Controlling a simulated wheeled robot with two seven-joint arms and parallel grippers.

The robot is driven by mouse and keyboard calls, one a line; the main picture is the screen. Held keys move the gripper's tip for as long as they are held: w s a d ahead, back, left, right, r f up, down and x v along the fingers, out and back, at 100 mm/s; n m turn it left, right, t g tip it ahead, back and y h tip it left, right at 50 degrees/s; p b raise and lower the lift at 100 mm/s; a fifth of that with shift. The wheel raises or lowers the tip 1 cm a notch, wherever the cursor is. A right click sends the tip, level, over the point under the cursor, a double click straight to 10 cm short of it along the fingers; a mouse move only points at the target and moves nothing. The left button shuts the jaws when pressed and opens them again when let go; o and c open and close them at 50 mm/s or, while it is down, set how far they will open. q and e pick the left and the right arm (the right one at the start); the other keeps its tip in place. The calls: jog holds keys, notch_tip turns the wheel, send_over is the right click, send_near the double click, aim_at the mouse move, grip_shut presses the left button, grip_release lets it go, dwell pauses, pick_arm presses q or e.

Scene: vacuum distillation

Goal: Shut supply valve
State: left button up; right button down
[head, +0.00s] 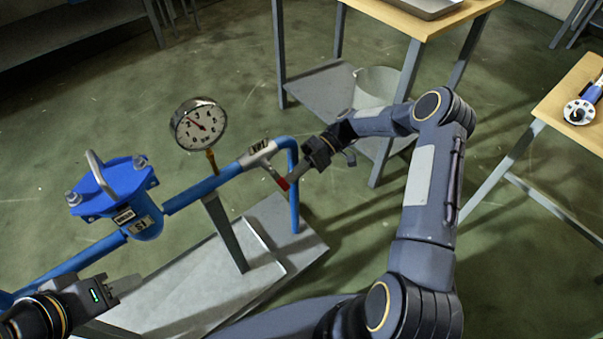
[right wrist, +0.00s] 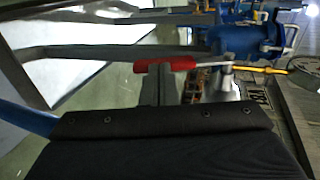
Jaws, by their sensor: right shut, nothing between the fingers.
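A pressure gauge (head: 199,124) stands up from the pipe. A blue strainer housing (head: 118,196) with a grey handle sits further left. The pipe stands on a grey base plate (head: 195,285). A wooden-topped table (head: 440,22) is behind, another (head: 575,105) at right.

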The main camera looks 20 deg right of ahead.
aim_at(287, 184)
jog(key=shift+s+a+f+g+y+b, duration=0.3)
jog(key=shift+a+f+y+b, duration=0.3)
jog(key=shift+y+b, duration=0.35)
jog(key=shift+s+a+f+g+y+b, duration=0.15)
jog(key=shift+a+f+g+y+b, duration=0.25)
jog(key=shift+a+y+b, duration=0.4)
jog(key=shift+d, duration=0.1)
jog(key=shift+b, duration=0.3)
